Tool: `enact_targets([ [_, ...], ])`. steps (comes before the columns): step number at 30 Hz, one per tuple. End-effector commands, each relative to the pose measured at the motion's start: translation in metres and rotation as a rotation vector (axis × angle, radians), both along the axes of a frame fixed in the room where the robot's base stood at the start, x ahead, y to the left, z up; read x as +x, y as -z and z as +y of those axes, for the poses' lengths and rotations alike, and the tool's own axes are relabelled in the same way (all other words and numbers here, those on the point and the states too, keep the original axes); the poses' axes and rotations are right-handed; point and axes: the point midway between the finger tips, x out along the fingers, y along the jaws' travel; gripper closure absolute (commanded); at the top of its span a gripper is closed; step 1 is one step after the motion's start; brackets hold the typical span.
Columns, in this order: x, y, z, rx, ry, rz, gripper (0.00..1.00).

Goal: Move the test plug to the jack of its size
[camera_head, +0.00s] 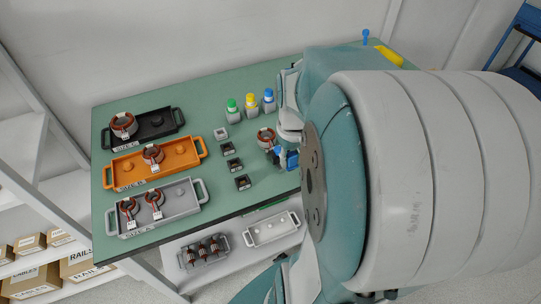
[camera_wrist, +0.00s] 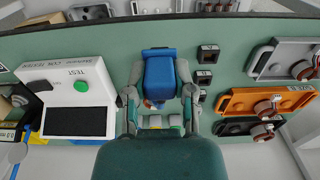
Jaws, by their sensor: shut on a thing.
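My gripper (camera_wrist: 158,102) is shut on a blue block-shaped thing, which looks like the test plug (camera_wrist: 160,72), between its two fingers. In the head view the blue plug (camera_head: 291,160) shows just left of my arm, over the green table; whether it touches the table I cannot tell. Several small square blocks with openings, possibly the jacks, stand in a row to its left: a light one (camera_head: 221,133) at the back and dark ones (camera_head: 235,165) nearer. Dark blocks (camera_wrist: 204,77) also show right of the plug in the wrist view. A reddish stator (camera_head: 266,138) stands close behind the plug, partly hidden.
Black (camera_head: 158,122), orange (camera_head: 184,156) and grey (camera_head: 180,202) trays with stators are at the table's left. Bottles (camera_head: 250,105) with green, yellow and blue caps stand at the back. A white tester (camera_wrist: 82,85) with a green button is left in the wrist view.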

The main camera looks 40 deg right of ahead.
Motion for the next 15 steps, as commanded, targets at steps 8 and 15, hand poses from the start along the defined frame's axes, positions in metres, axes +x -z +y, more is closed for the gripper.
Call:
enact_targets([
  [8,0.038,0.006,-0.001,0.003,-0.008,0.003,1.0],
  [15,0.119,0.03,0.02,0.003,-0.009,0.002,1.0],
])
